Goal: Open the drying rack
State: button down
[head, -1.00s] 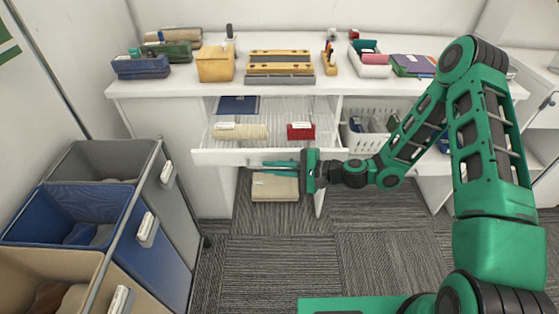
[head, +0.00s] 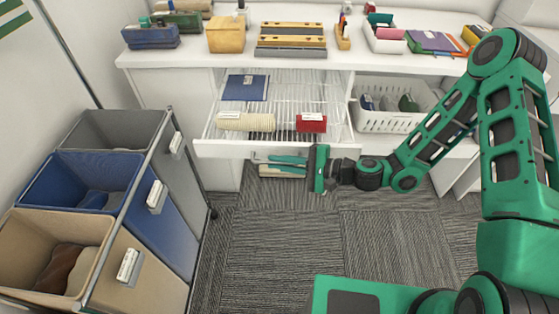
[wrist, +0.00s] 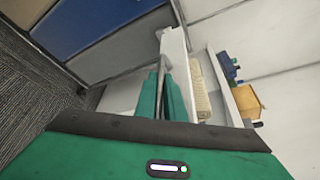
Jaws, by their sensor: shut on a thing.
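The drying rack (head: 345,127) is a white pull-out drawer with a wire floor, standing well out from under the counter. A blue book (head: 246,88), a cream roll (head: 246,121) and a red item (head: 311,122) lie in it. My gripper (head: 270,161) is at the rack's white front panel (head: 225,149), shut on its handle. The handle itself is mostly hidden by the fingers. In the wrist view, the green fingers (wrist: 161,92) close in beside the white front panel (wrist: 173,50).
A cart with grey, blue (head: 90,172) and tan bins stands on the left. A white basket (head: 392,122) sits right of the rack under the counter (head: 200,58). A pale item (head: 285,171) lies below the rack. The carpet in front is clear.

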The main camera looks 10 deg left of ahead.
jog(key=c, duration=2.1)
grip_release()
jog(key=shift+w+d, duration=0.1)
jog(key=v, duration=1)
jog(key=shift+d+r, duration=0.15)
jog(key=shift+d, duration=0.25)
jog(key=s+d+r+n+g+h, duration=0.15)
jog(key=d+h, duration=0.25)
jog(key=d, duration=0.4)
jog(key=s+d+n+g+h, duration=0.1)
jog(key=s+d+n+h, duration=0.2)
jog(key=d, duration=0.5)
jog(key=s+d+r+n+g+h, duration=0.15)
jog(key=d+h, duration=0.25)
jog(key=d, duration=0.4)
jog(key=s+d+r+m+h, duration=0.1)
jog(key=s+d+r, duration=0.4)
jog(key=s+d+r+m+h, duration=0.1)
jog(key=s+d+r, duration=0.4)
jog(key=s+d+r+m+t+h, duration=0.1)
jog(key=s+d+r+h, duration=0.1)
jog(key=s+d+r, duration=0.3)
jog(key=shift+s+d+r+m, duration=0.3)
jog(key=shift+s+d+r, duration=0.05)
jog(key=shift+s, duration=0.1)
